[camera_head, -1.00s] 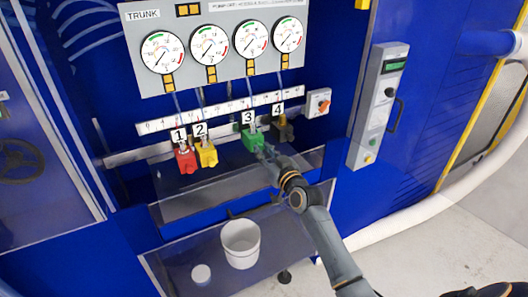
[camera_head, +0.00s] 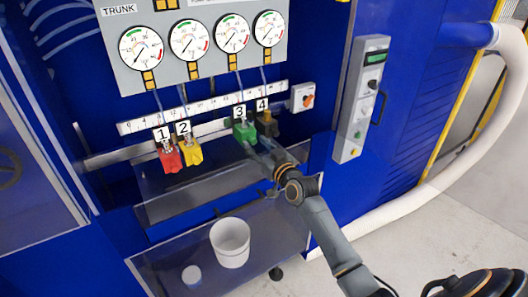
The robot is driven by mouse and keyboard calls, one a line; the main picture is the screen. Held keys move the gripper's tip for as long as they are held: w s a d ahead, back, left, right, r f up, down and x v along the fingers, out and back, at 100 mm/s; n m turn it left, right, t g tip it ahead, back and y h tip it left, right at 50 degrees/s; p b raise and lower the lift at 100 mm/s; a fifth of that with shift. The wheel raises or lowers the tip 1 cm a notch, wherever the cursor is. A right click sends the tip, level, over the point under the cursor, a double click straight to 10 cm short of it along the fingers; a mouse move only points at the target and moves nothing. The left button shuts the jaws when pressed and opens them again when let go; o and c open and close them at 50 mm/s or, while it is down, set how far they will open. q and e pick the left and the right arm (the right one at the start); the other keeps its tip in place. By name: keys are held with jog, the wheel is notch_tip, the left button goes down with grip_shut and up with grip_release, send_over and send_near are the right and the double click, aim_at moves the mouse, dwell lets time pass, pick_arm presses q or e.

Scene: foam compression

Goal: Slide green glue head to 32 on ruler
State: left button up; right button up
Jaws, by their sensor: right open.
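The green glue head (camera_head: 244,132), under label 3, sits on the rail below the white ruler (camera_head: 210,106). The ruler's numbers are too small to read surely. My right gripper (camera_head: 257,145) is at the green head's lower right side, open, its fingertips close to or touching it; contact is hard to tell. The red head (camera_head: 169,157) under label 1 and the yellow head (camera_head: 191,152) under label 2 are to the left. A dark head with a brownish top (camera_head: 267,124), under label 4, is just right of the green one. My left gripper is not in view.
A gauge panel (camera_head: 200,71) is above the ruler. A switch box (camera_head: 303,97) is at the ruler's right end, and a tall control box (camera_head: 362,100) stands farther right. A white bucket (camera_head: 230,243) and a small white cup (camera_head: 192,276) are on the lower shelf. Rail between yellow and green is free.

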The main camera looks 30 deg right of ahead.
jog(key=s, duration=1.1)
jog(key=shift+s+d, duration=0.2)
jog(key=shift+s, duration=0.1)
jog(key=s+f+g+b, duration=0.1)
jog(key=s+f+g, duration=0.15)
jog(key=f, duration=0.95)
jog(key=s+f+g, duration=0.1)
jog(key=f+g, duration=0.2)
jog(key=f, duration=1)
jog(key=s+a+f+g, duration=0.2)
jog(key=s+f, duration=0.3)
jog(key=f, duration=0.3)
jog(key=s+a+f+g, duration=0.1)
jog(key=s+f, duration=0.3)
jog(key=f, duration=0.5)
jog(key=s+a+f+g, duration=0.2)
jog(key=s+f, duration=0.5)
jog(key=s, duration=0.5)
jog(key=s+a+f+n+g+b, duration=0.1)
jog(key=s+a+f+g, duration=0.2)
jog(key=s+f, duration=0.4)
jog(key=s+a+f+n+g+b, duration=0.1)
jog(key=s+f, duration=0.6)
jog(key=s, duration=1)
jog(key=shift+a+f+g+h, duration=0.15)
jog(key=shift+a+g+h, duration=0.15)
jog(key=shift+a+g, duration=0.65)
jog(key=shift+d+g, duration=0.3)
jog(key=shift+d, duration=0.05)
